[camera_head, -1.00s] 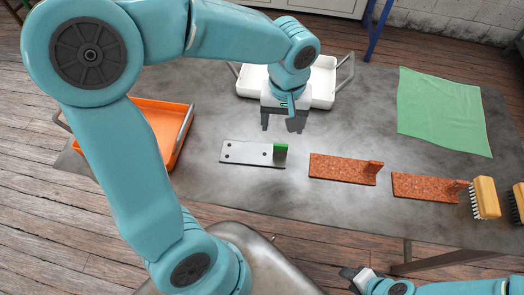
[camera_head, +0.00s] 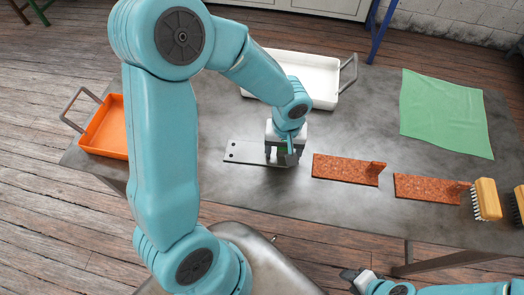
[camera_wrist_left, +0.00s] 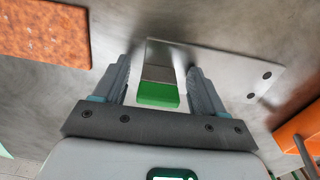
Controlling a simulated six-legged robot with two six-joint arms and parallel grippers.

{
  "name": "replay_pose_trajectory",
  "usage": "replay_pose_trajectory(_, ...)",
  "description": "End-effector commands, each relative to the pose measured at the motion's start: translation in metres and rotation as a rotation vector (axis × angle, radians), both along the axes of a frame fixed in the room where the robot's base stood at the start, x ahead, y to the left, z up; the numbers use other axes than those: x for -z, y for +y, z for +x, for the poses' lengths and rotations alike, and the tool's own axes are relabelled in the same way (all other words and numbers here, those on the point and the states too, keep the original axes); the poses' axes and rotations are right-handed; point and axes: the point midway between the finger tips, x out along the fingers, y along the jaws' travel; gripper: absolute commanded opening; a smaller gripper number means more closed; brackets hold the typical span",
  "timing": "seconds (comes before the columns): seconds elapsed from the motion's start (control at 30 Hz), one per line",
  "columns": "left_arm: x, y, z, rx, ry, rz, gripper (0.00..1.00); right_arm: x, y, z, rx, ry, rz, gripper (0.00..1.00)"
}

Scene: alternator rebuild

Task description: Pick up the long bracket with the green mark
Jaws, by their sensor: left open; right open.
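The long grey bracket (camera_head: 243,152) lies flat on the metal table, with holes in its plate and an upright tab marked green at its right end. In the left wrist view the bracket's plate (camera_wrist_left: 235,75) runs to the right, and the green mark (camera_wrist_left: 158,94) sits between the fingers. My left gripper (camera_head: 282,157) is low over the tab end, open, with one finger on each side of the tab; in the left wrist view (camera_wrist_left: 158,85) gaps show beside the tab. My right gripper (camera_head: 352,275) is at the bottom edge, open and away from the table parts.
Two rusty brackets (camera_head: 340,168) (camera_head: 425,187) lie to the right, with brushes (camera_head: 487,199) beyond. A green cloth (camera_head: 445,115) lies at the back right. A white tray (camera_head: 318,78) stands behind, an orange tray (camera_head: 105,130) at the left.

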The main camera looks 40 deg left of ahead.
Motion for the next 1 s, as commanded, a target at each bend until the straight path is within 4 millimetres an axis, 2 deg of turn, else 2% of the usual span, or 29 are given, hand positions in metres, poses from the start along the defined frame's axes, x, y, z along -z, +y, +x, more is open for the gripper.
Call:
replay_pose_trajectory(0.03,0.000,0.000,0.000,0.000,0.000,0.000,0.71,0.000,0.000,0.000,0.000,0.000,0.000,0.43)
replay_pose_trajectory(0.07,0.000,0.000,0.000,0.000,0.000,0.000,0.64,0.000,0.000,0.000,0.000,0.000,0.000,0.43)
replay_pose_trajectory(0.2,0.000,0.000,0.000,0.000,0.000,0.000,0.19,0.000,0.000,0.000,0.000,0.000,0.000,0.43)
replay_pose_trajectory(0.27,0.000,0.000,0.000,0.000,0.000,0.000,0.00,0.000,0.000,0.000,0.000,0.000,0.000,0.43)
replay_pose_trajectory(0.57,-0.002,0.000,0.000,0.000,-0.002,0.001,0.00,0.000,0.000,0.000,0.000,0.000,0.000,0.43)
replay_pose_trajectory(0.73,-0.009,0.000,0.001,-0.001,-0.004,0.002,0.00,-0.001,0.000,0.000,0.000,0.000,0.000,0.43)
replay_pose_trajectory(0.87,-0.025,0.000,0.002,-0.002,-0.007,0.002,0.00,-0.002,0.000,0.000,0.000,0.000,0.000,0.43)
replay_pose_trajectory(1.0,-0.055,0.000,0.002,-0.002,-0.009,0.002,0.00,-0.003,0.000,0.000,0.000,0.000,0.000,0.43)
